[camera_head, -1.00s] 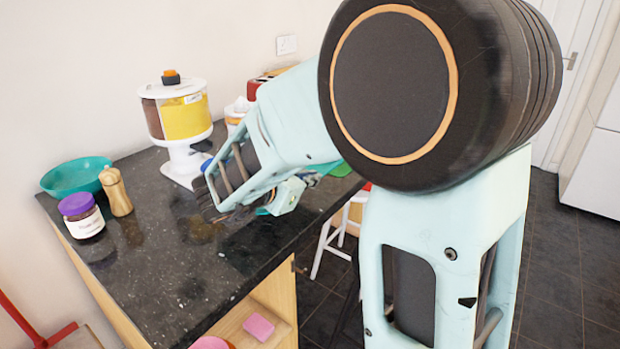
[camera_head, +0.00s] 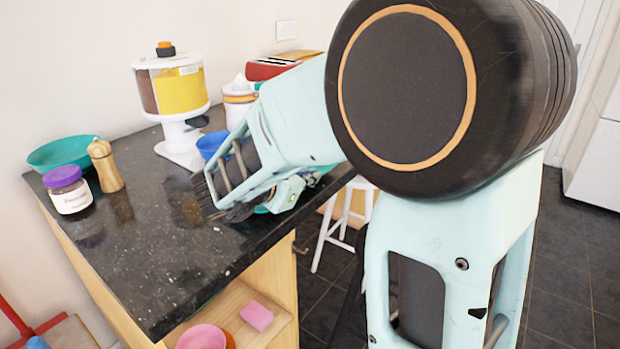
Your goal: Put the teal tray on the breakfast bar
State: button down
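The breakfast bar (camera_head: 160,270) is a dark speckled granite counter on a pale wood base, running from the left to the middle. My gripper (camera_head: 236,213) is low over its right part, mostly hidden by my own arm; its fingertips are not clear, so I cannot tell whether it is open or shut. A small teal patch (camera_head: 262,209) shows just beside and under my gripper; I cannot tell whether it is the teal tray or whether it is held. No whole teal tray is in view.
A teal bowl (camera_head: 65,153), purple-lidded jar (camera_head: 68,190) and wooden mill (camera_head: 105,166) stand at the bar's left end. A cereal dispenser (camera_head: 180,105), blue bowl (camera_head: 211,145) and white canister (camera_head: 239,103) stand at the back. A white stool (camera_head: 335,225) is beside the bar. The front counter is clear.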

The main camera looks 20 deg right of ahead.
jog(key=shift+f+b, duration=0.3)
jog(key=shift+f, duration=0.15)
jog(key=shift+f, duration=0.3)
jog(key=c, duration=2.6)
grip_release()
jog(key=o, duration=0.5)
jog(key=shift+a, duration=0.1)
